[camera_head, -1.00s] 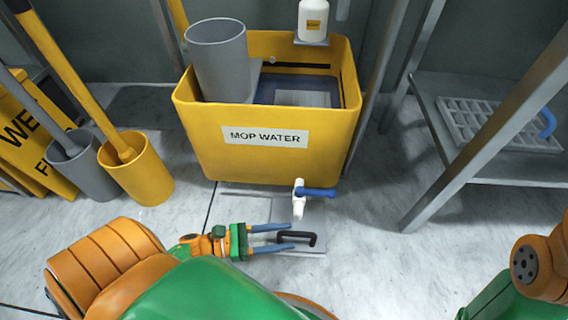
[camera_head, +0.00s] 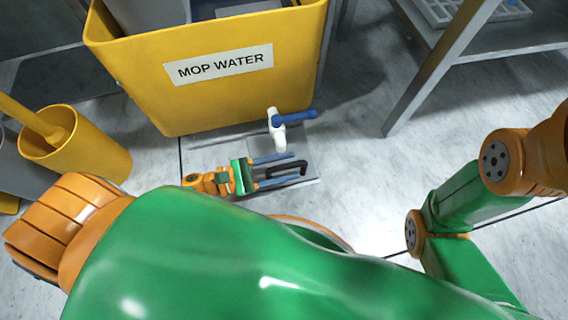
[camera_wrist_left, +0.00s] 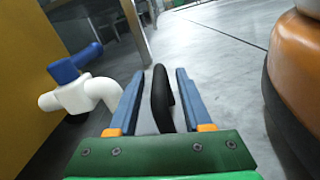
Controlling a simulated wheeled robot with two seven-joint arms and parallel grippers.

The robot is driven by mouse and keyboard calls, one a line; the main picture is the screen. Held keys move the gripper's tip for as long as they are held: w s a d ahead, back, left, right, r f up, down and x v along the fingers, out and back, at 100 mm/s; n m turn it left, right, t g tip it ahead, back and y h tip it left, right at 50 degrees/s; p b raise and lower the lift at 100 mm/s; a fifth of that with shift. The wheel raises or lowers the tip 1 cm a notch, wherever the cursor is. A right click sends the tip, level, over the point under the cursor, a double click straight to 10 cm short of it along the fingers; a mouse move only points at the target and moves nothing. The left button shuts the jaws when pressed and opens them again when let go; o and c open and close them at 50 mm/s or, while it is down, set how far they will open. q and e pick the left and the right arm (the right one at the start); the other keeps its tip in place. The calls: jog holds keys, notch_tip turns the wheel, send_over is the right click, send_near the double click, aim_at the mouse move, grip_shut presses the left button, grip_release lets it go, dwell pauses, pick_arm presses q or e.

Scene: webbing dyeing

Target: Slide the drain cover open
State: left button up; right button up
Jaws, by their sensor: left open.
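The drain cover (camera_head: 304,150) is a flat grey plate on the floor in front of the yellow mop water bin. Its black handle (camera_head: 287,169) stands up from the plate. My left gripper (camera_head: 279,169) is open, its two blue fingers reaching along both sides of the handle. In the left wrist view the handle (camera_wrist_left: 161,97) stands between the open fingers, apart from both. My right gripper is not in view.
The yellow bin (camera_head: 215,95) stands just behind the cover. A white tap (camera_head: 277,130) with a blue lever hangs close over the cover's far side. A yellow bucket (camera_head: 90,160) stands at the left. Open floor lies to the right.

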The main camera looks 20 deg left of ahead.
pick_arm(q)
grip_shut()
jog(key=shift+a, duration=0.1)
dwell(1.2)
